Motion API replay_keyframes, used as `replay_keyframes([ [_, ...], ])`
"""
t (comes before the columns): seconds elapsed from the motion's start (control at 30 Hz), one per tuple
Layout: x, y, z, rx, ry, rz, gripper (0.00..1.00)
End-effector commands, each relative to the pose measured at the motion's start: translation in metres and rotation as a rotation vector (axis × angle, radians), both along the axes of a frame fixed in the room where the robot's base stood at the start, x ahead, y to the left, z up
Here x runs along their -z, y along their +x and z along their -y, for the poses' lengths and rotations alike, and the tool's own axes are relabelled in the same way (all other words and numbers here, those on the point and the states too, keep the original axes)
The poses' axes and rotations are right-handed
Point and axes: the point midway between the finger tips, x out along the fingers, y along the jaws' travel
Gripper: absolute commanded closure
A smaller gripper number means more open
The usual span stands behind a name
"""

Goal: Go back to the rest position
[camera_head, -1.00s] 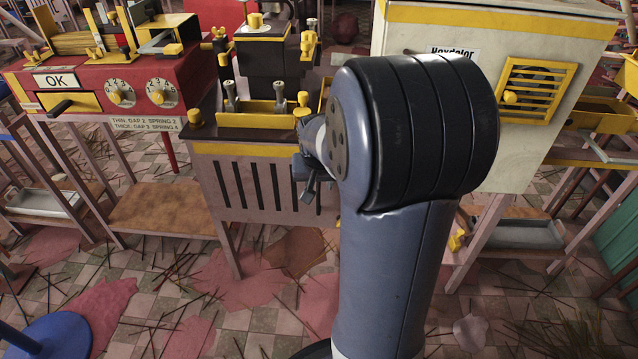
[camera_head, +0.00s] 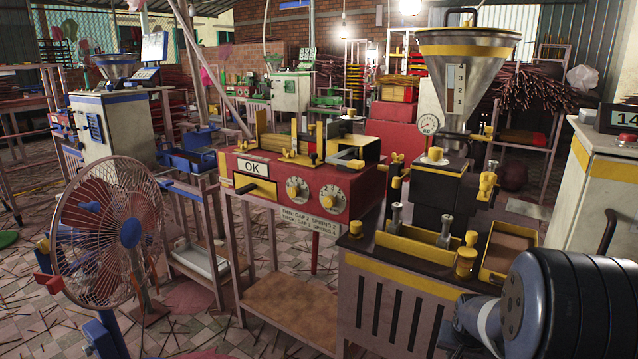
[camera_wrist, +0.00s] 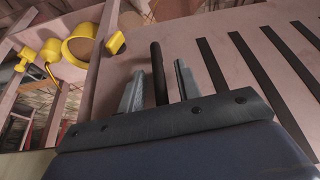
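My gripper (camera_wrist: 158,78) shows in the wrist view with its two grey fingers apart and nothing held between them. Behind the fingers is the pale slotted front panel (camera_wrist: 225,35) of a machine stand, with dark vertical slots. One dark slot shows in the gap between the fingers. In the head view my arm is at the lower right, in front of the stand with the yellow band (camera_head: 400,278). The gripper's fingers cannot be seen in that view.
A red machine (camera_head: 290,190) marked OK stands at the centre. An extruder with a metal hopper (camera_head: 465,55) rises behind the slotted stand. A fan (camera_head: 110,225) is at the left. A white cabinet (camera_head: 600,190) is at the right, close to my arm. Sticks litter the tiled floor.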

Motion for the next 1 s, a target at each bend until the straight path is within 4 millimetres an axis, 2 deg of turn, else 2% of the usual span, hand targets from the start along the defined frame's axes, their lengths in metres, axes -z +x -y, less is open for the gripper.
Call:
replay_keyframes([
  [0.2,-0.001,-0.018,-0.018,-0.001,0.0,0.001,0.67],
  [0.43,-0.002,-0.025,-0.023,0.0,0.0,0.0,0.67],
  [0.77,-0.002,-0.024,-0.023,0.001,0.0,0.0,0.67],
  [1.0,-0.004,-0.009,-0.008,0.002,0.0,-0.001,0.67],
])
